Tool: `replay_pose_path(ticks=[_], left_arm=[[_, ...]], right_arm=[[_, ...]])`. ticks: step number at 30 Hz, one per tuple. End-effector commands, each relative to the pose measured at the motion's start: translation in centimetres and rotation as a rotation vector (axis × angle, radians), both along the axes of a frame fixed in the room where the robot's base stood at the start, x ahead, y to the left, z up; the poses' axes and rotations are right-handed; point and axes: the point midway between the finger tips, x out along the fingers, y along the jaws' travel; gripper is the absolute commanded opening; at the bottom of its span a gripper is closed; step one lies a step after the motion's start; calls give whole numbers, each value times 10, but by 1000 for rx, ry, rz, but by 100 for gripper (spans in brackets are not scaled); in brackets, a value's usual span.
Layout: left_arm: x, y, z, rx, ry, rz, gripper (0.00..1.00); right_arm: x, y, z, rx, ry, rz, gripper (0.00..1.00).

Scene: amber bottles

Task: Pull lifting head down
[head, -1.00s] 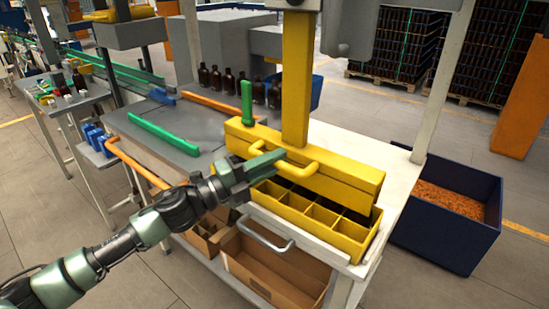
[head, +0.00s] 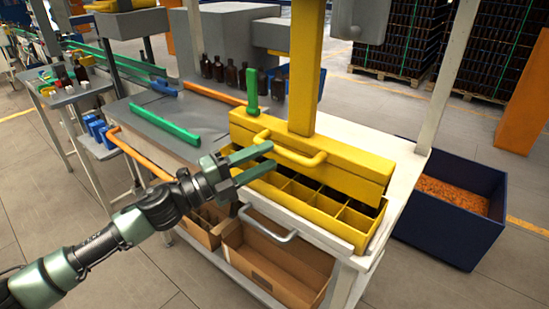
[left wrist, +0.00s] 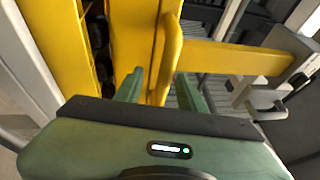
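The yellow lifting head (head: 345,170) is a long box on a yellow column (head: 307,70), with a bent yellow bar handle (head: 312,161) on its front. It sits low, just above and behind a yellow divided crate (head: 312,210). My left gripper (head: 273,155) is open at the left end of the handle, its green fingers apart. In the left wrist view the handle (left wrist: 170,50) appears between the fingertips (left wrist: 160,80); I cannot tell whether they touch it. The crate cells that show look empty. My right gripper is not in view.
A white bench (head: 395,190) carries the crate. Amber bottles (head: 230,75) stand behind, left of the column. A green upright handle (head: 251,90) stands beside the head. Cardboard boxes (head: 280,262) lie below a grey handle. A dark blue bin (head: 440,230) stands right.

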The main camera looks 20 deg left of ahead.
Motion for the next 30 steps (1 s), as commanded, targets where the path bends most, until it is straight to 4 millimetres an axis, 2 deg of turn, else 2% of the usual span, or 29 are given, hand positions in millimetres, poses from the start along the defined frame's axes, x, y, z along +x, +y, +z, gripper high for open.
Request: replay_pose_path(ticks=[1,10,30], left_arm=[[-7,6,-8,3,4,0,40],[-29,27,-11,1,4,-1,40],[-31,29,-9,1,2,-1,40]], right_arm=[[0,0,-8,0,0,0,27],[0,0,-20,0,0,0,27],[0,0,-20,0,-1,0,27]])
